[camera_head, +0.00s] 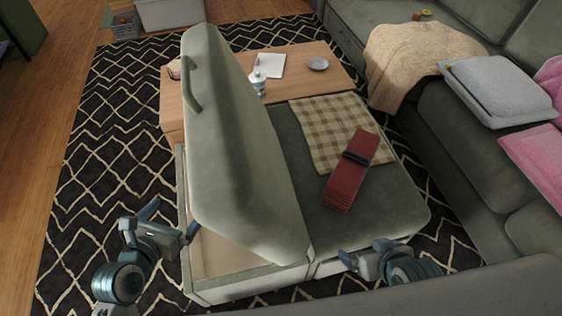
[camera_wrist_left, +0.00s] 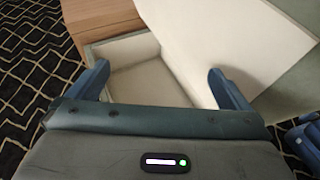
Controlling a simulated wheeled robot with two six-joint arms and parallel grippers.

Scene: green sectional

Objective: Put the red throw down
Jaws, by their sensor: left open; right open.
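The red throw (camera_head: 352,178) is a folded bundle with a dark band around it. It lies on the closed green seat of the ottoman (camera_head: 398,203), partly over a checked cloth (camera_head: 318,126). My left gripper (camera_head: 170,222) is open and empty, left of the raised ottoman lid (camera_head: 232,150). In the left wrist view its fingers (camera_wrist_left: 158,84) are apart, with the pale storage box (camera_wrist_left: 140,77) beyond them. My right gripper (camera_head: 362,256) is open and empty near the front edge of the closed seat, apart from the throw.
A wooden table (camera_head: 330,76) behind the ottoman holds a bottle (camera_head: 258,82), a notepad (camera_head: 270,65) and a small dish (camera_head: 318,64). A green sofa (camera_head: 455,125) with a beige blanket (camera_head: 415,55) and cushions lines the right. Patterned rug (camera_head: 100,130) is clear at left.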

